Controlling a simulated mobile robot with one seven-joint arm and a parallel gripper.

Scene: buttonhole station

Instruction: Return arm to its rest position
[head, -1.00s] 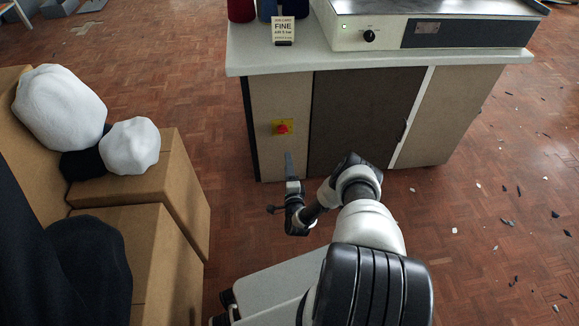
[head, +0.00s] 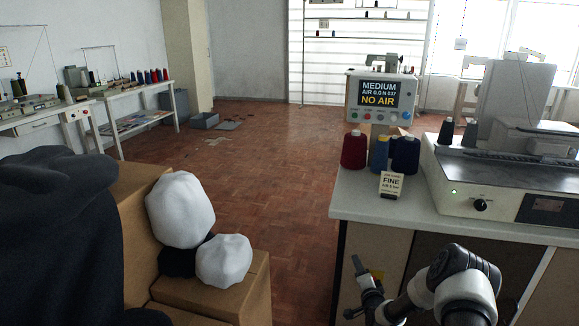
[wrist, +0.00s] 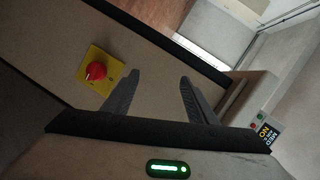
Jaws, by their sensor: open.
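My gripper (head: 358,264) shows low in the head view, in front of the side of the buttonhole station's cabinet, below the worktop edge. In the wrist view my gripper (wrist: 158,77) has its two dark fingers spread apart with nothing between them. A red knob (wrist: 95,71) on a yellow plate is on the cabinet face, left of the fingers and apart from them. My bent arm links fill the bottom right of the head view.
The worktop (head: 352,207) holds a machine (head: 480,190), thread cones (head: 354,150) and a FINE card (head: 391,185). A screen (head: 379,94) behind reads NO AIR. Boxes (head: 262,285) with white bundles (head: 180,208) stand left. The floor (head: 270,150) between is mostly clear.

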